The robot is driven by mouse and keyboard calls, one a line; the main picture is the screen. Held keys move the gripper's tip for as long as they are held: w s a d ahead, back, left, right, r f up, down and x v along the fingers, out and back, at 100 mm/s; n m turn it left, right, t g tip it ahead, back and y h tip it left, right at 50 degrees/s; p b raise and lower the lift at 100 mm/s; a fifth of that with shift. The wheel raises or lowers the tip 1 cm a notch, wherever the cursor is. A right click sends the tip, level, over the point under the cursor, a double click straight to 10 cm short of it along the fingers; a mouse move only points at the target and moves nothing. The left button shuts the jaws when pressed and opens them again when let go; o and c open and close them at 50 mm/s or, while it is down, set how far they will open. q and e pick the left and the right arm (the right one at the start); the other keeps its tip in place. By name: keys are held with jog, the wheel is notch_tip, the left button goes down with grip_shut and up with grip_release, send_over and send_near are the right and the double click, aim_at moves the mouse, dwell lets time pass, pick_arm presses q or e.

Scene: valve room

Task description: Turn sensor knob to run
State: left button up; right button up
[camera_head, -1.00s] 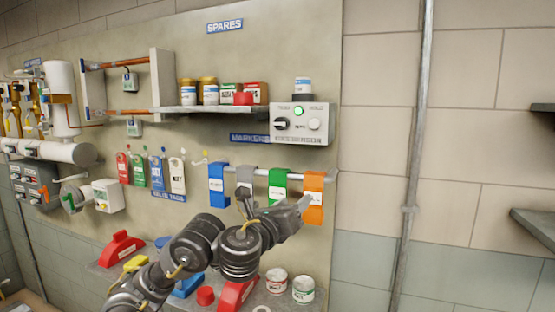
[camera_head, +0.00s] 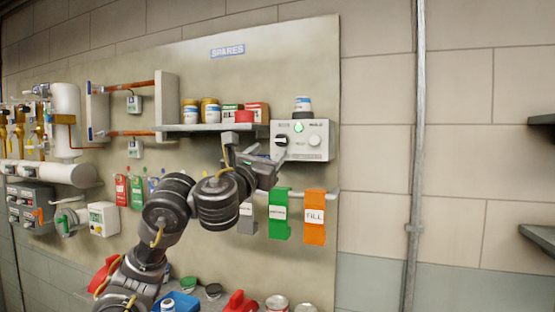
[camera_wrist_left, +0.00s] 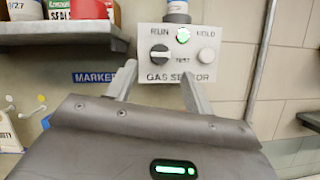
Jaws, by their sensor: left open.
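The gas sensor box (camera_head: 318,152) is a pale panel on the board, and it fills the upper middle of the left wrist view (camera_wrist_left: 222,72). Its black knob (camera_wrist_left: 160,54) sits at the lower left of the face, below the RUN label, with a pale mark towards its left side. A lit green lamp (camera_wrist_left: 183,35) is at the top middle, and a grey round button (camera_wrist_left: 206,55) is at the right. My left gripper (camera_head: 255,142) is open and empty, just in front and left of the box. In the wrist view the knob appears between and beyond its fingertips (camera_wrist_left: 158,73). My right gripper is not in view.
A shelf (camera_head: 205,128) with cans and boxes is left of the box. Grey, green (camera_head: 280,214) and orange (camera_head: 314,216) tags hang from the rail below.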

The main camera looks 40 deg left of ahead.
aim_at(280, 141)
pick_arm(q)
jog(key=b+x, duration=0.3)
jog(key=x, duration=0.2)
jog(key=shift+w, duration=0.3)
jog(key=shift+w+a+r, duration=0.15)
jog(key=shift+w+r, duration=0.15)
jog(key=shift+w, duration=0.1)
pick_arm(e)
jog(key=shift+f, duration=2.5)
pick_arm(q)
jog(key=c, duration=1)
jog(key=shift+b, duration=0.35)
